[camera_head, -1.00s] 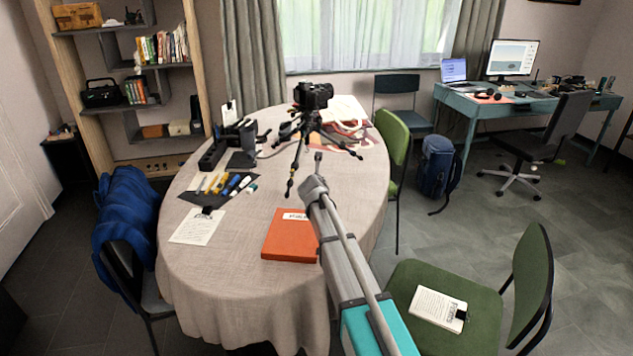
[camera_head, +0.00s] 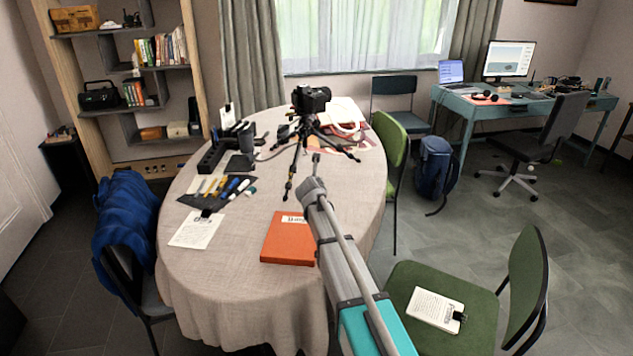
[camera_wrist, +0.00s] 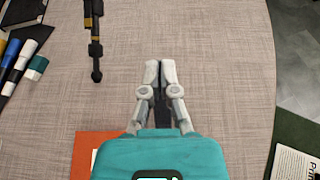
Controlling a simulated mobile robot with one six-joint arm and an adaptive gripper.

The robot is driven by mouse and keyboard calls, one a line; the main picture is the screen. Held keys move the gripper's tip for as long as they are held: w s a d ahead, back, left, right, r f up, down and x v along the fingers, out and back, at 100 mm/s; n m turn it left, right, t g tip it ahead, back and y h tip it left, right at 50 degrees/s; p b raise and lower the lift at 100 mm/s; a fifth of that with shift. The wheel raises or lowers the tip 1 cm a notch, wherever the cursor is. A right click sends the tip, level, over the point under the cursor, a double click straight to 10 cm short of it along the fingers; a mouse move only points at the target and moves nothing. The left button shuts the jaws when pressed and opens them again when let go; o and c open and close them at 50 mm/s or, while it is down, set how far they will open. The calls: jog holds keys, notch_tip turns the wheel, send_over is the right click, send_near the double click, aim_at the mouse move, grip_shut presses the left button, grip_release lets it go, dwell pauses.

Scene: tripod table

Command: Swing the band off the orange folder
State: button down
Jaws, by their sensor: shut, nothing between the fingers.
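The orange folder (camera_head: 285,248) lies flat on the round table, with a white label near its far edge. Its right side is partly hidden by my arm. In the wrist view only a corner of the folder (camera_wrist: 84,152) shows, at lower left, the rest being covered by my gripper's body. I cannot make out a band on the folder in either view. My gripper (camera_head: 316,158) is beyond the folder, over the cloth to the right of the tripod. In the wrist view my gripper (camera_wrist: 160,68) has its fingertips together and empty, above bare cloth.
A black camera on a tripod (camera_head: 303,125) stands close to the left of my gripper. Markers (camera_head: 228,185) and a white sheet (camera_head: 197,230) lie on the table's left. A green chair (camera_head: 440,300) with a clipboard is at the right.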

jog(key=s+r+p, duration=0.3)
jog(key=r+p, duration=0.8)
jog(key=shift+s+a+r, duration=0.15)
jog(key=shift+s+a, duration=0.2)
jog(key=shift+a, duration=0.05)
dwell(0.5)
jog(key=s+d+f+m+g+p, duration=0.1)
jog(key=s+d+f+m+g, duration=0.15)
jog(key=s+m, duration=0.35)
jog(key=s+d+f+m+g, duration=0.2)
jog(key=s+d+m, duration=0.1)
jog(key=s+m, duration=0.3)
jog(key=s+d+f+m+g+p, duration=0.1)
jog(key=s+d+f+m+g, duration=0.15)
jog(key=s+m, duration=0.4)
jog(key=s+d+f+m+g+y+p, duration=0.1)
jog(key=s+m+g, duration=0.5)
jog(key=s+m, duration=0.9)
jog(key=s+y, duration=0.1)
jog(key=s, duration=0.4)
jog(key=shift+s+d+y, duration=0.2)
jog(key=shift+s+y, duration=0.1)
jog(key=shift+s, duration=0.05)
